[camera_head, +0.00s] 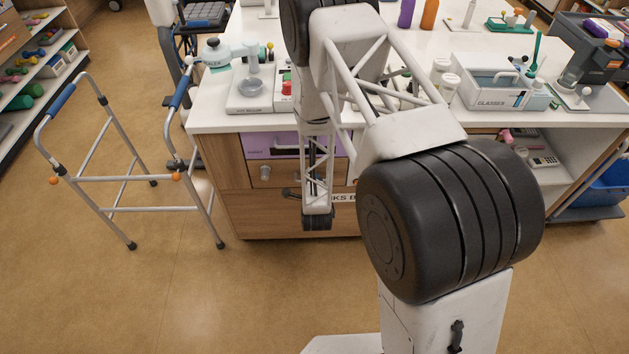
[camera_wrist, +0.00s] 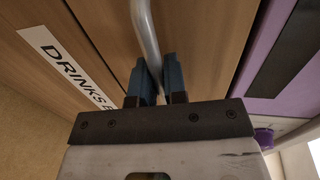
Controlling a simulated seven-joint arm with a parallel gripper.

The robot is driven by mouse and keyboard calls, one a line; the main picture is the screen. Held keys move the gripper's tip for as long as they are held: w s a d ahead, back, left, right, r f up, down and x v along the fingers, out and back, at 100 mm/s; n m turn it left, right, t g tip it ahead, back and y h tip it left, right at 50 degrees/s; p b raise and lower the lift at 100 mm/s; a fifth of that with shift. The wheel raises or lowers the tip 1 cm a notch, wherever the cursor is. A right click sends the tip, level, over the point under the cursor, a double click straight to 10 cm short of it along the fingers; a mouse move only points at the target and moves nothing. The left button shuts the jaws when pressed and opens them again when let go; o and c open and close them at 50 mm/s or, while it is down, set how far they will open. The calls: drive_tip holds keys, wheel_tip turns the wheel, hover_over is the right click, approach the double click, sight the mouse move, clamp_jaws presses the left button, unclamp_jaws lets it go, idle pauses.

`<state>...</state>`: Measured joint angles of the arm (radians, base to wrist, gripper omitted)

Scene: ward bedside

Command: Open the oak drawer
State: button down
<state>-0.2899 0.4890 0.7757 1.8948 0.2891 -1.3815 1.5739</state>
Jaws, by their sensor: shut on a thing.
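The oak drawer (camera_head: 337,172) is a wood-grain front in the desk, below a purple drawer front (camera_head: 262,146). My arm covers much of it in the head view. In the wrist view, the oak front (camera_wrist: 205,40) carries a grey bar handle (camera_wrist: 147,32). My gripper (camera_wrist: 157,80) has its two blue fingers closed around that handle, one on each side. In the head view my fingers are hidden behind my own wrist. I cannot tell whether the drawer stands slightly out.
A lower wooden panel (camera_head: 270,217) bears a label (camera_wrist: 65,62) reading "DRINKS B", partly cut off. A walker (camera_head: 120,207) stands left of the desk. The desk top (camera_head: 215,117) holds several items, including a glasses box (camera_head: 500,97). The floor before the desk is clear.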

drive_tip(key=shift+s, duration=0.1)
drive_tip(key=f+v, duration=0.2)
drive_tip(key=v, duration=0.8)
drive_tip(key=s+f+v, duration=0.1)
drive_tip(key=f+v, duration=0.1)
drive_tip(key=v, duration=0.8)
drive_tip(key=shift+s, duration=0.2)
drive_tip(key=shift+f, duration=0.1)
drive_tip(key=c, duration=1.2)
unclamp_jaws()
drive_tip(key=shift+s, duration=0.15)
drive_tip(key=v, duration=0.7)
drive_tip(key=shift+s, duration=0.25)
